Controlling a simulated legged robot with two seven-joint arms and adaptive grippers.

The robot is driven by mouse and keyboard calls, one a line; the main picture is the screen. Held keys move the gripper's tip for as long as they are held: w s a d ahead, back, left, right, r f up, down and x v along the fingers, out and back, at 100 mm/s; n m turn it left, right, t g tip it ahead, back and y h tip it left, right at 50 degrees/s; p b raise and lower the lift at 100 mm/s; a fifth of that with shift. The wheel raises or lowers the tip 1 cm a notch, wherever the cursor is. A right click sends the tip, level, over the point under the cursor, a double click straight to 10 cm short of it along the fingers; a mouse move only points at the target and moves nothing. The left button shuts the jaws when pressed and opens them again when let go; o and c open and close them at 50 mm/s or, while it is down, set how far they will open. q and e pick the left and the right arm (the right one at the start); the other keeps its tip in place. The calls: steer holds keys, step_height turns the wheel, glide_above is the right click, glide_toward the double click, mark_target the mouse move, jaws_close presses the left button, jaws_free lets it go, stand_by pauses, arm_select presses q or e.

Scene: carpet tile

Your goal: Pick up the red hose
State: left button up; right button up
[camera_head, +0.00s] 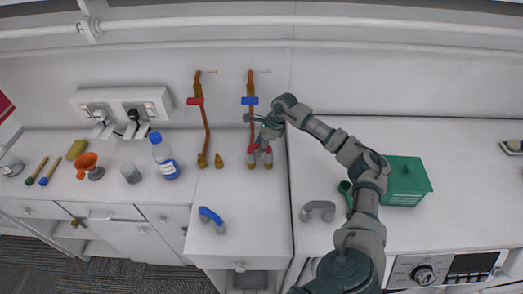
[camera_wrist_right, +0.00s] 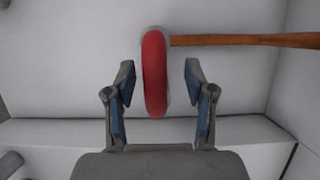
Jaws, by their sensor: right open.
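The red hose (camera_head: 267,149) is a short curved piece at the back of the white counter, beside the lower end of the copper pipe with the blue valve. In the right wrist view the red hose (camera_wrist_right: 154,73) stands between the fingertips, with gaps on both sides. My right gripper (camera_head: 262,128) is open above and around it, and partly hides it in the head view. The gripper's blue-padded fingers also show in the right wrist view (camera_wrist_right: 159,85). My left gripper is not in view.
Copper pipes with a red valve (camera_head: 195,101) and a blue valve (camera_head: 250,100) run down the back wall. A blue hose (camera_head: 211,217) and a grey hose (camera_head: 318,209) lie nearer the front. A green box (camera_head: 405,182) stands right of my arm. A blue-capped bottle (camera_head: 164,157) stands left.

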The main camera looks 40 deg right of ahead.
steer(key=shift+w+a+f, duration=0.3)
steer(key=shift+a+f, duration=0.45)
steer(key=shift+a, duration=0.15)
steer(key=shift+c, duration=0.5)
steer(key=shift+s+d, duration=0.1)
steer(key=shift+d, duration=0.2)
steer(key=c, duration=0.8)
steer(key=shift+s+d+f, duration=0.1)
steer(key=shift+d+f, duration=0.05)
steer(key=shift+d, duration=0.05)
jaws_close()
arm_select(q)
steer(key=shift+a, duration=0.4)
arm_select(e)
steer(key=shift+a, duration=0.15)
steer(key=shift+a, duration=0.1)
